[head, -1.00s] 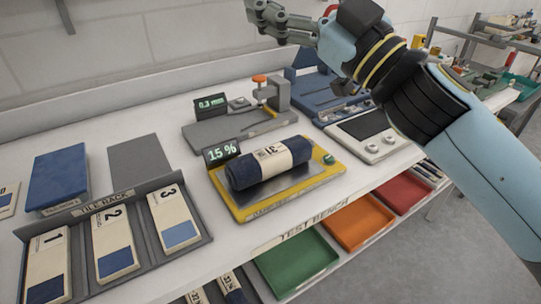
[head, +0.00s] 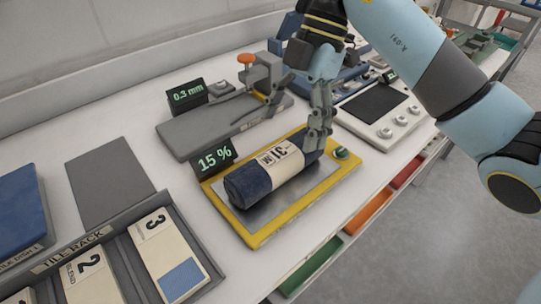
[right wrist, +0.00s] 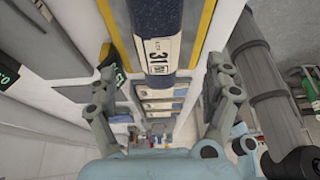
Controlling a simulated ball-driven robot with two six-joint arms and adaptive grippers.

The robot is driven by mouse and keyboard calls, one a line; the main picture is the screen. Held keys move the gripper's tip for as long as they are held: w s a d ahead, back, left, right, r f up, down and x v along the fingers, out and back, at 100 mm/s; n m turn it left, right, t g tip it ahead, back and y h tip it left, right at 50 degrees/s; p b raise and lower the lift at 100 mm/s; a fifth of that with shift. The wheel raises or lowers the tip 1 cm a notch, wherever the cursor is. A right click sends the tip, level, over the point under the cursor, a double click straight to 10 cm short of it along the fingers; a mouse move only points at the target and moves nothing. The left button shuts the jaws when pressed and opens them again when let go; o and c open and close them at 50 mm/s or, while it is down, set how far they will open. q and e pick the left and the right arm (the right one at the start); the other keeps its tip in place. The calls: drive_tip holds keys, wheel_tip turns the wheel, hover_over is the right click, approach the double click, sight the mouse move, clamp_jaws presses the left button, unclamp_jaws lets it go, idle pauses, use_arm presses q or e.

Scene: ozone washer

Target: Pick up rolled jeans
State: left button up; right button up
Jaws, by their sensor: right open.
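The rolled jeans (head: 265,175) are a dark blue roll with a cream paper band marked 31. They lie on the metal plate of a yellow-edged tester (head: 258,235) reading 15 %. My right gripper (head: 294,126) is open at the far right end of the roll, one finger hiding part of that end. In the right wrist view, the roll (right wrist: 156,18) shows at the top middle, between the lines of the spread fingers of the right gripper (right wrist: 163,62). I cannot tell whether a finger touches it. My left gripper is not in view.
A grey thickness gauge (head: 200,133) reading 0.3 mm stands behind the tester. A tile rack (head: 113,250) is at the lower left. A white device with knobs (head: 390,133) is to the right. Coloured trays (head: 366,212) sit below the bench edge.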

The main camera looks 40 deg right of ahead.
sight(281, 151)
drive_tip(key=x, duration=0.2)
drive_tip(key=shift+a+f, duration=0.35)
drive_tip(key=shift+f, duration=0.15)
drive_tip(key=p+x, duration=0.1)
drive_tip(key=x, duration=0.3)
drive_tip(key=shift+f, duration=0.3)
drive_tip(key=shift+a+f, duration=0.1)
drive_tip(key=shift+f, duration=0.1)
drive_tip(key=c, duration=1)
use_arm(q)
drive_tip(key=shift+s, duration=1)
use_arm(e)
drive_tip(key=c, duration=0.7)
